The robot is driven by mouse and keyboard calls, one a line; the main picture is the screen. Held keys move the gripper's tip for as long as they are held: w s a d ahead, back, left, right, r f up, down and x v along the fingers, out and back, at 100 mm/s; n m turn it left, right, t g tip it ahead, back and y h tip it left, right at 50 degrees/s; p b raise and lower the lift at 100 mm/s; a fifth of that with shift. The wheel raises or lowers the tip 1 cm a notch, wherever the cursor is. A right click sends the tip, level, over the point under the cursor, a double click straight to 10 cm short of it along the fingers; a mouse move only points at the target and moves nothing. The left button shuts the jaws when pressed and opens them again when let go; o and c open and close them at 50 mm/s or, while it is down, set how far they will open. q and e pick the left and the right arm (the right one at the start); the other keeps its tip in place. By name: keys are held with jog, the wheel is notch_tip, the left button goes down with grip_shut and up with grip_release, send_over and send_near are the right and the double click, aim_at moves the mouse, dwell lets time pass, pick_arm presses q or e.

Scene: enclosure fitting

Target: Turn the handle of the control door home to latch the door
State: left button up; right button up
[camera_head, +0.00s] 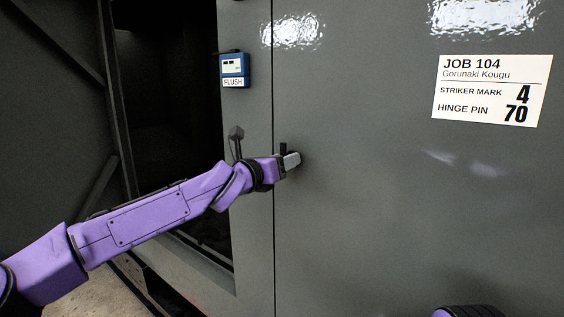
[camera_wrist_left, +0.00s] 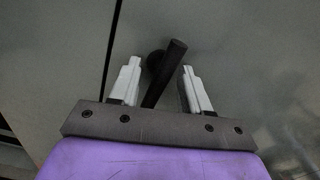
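The control door (camera_head: 400,210) is a large grey panel on the right in the head view, with its edge along a thin vertical seam. Its handle (camera_head: 283,148) is a small black lever near that seam, mostly hidden by my left gripper (camera_head: 290,162). In the left wrist view, the handle (camera_wrist_left: 170,66) is a black bar on a round boss, tilted with its upper end to the right. My left gripper (camera_wrist_left: 161,85) has its two pale fingers apart, one on each side of the handle, with visible gaps. My right gripper is not in view.
A blue gauge marked FLUSH (camera_head: 234,70) sits on the grey frame left of the seam. A white JOB 104 label (camera_head: 491,90) is on the door. A dark opening (camera_head: 165,90) lies left of the frame. Part of my right arm shows at the bottom right.

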pick_arm(q)
jog(key=b+v, duration=0.4)
jog(key=v, duration=0.6)
jog(key=shift+s+a, duration=0.15)
jog(key=shift+s, duration=0.05)
